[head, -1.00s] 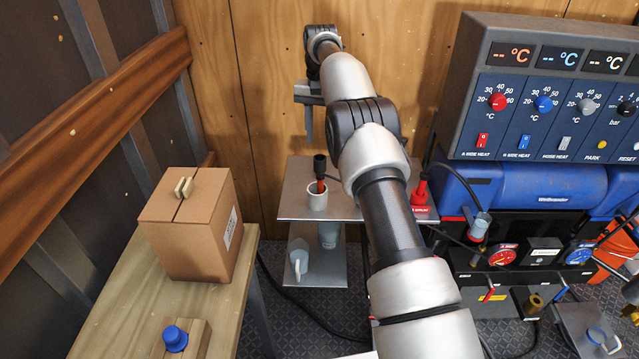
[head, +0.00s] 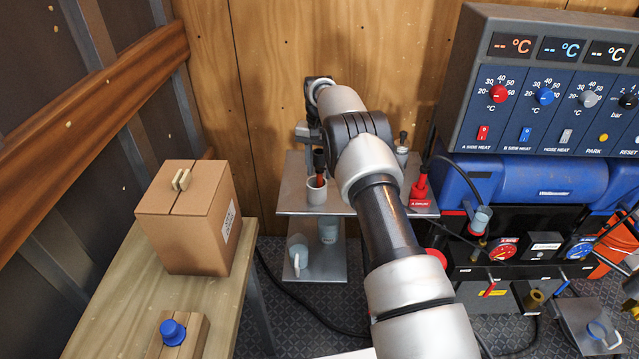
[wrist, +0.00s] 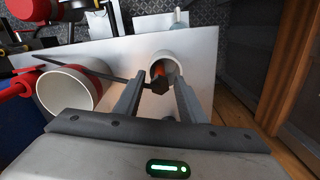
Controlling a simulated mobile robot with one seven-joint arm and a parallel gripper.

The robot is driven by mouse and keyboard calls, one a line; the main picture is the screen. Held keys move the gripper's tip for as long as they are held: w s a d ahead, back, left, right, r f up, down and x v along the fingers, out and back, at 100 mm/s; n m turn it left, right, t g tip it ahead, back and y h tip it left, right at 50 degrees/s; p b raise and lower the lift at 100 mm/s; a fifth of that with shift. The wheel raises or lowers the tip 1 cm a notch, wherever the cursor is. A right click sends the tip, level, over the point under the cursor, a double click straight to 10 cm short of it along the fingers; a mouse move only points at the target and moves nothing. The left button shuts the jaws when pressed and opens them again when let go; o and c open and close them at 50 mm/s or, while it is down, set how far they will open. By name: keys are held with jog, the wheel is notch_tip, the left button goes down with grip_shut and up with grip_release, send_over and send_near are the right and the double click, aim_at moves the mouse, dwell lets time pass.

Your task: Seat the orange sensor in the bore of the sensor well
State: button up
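The orange sensor stands in a white cup (head: 316,194) on the metal shelf, its dark cap (head: 319,160) sticking up. In the wrist view its orange body shows inside the cup (wrist: 172,55), with the black cap (wrist: 159,85) nearer the camera. My gripper (wrist: 161,80) is open; its two fingers stand either side of the cap, with gaps visible. In the head view my gripper (head: 312,143) is beside and just above the cap, partly hidden by my arm. I cannot identify the sensor well for certain; a red-sided, white-lined round opening (wrist: 66,92) shows left in the wrist view.
A red fitting (head: 421,188) and a grey, dark-topped piece (head: 402,150) stand right of my arm. A cable passes the cup in the wrist view. The control panel (head: 560,90) rises at right. A cardboard box (head: 185,225) sits on the left bench.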

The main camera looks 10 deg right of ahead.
aim_at(319, 183)
notch_tip(319, 183, down, 2)
jog(key=shift+f, duration=0.25)
grip_shut()
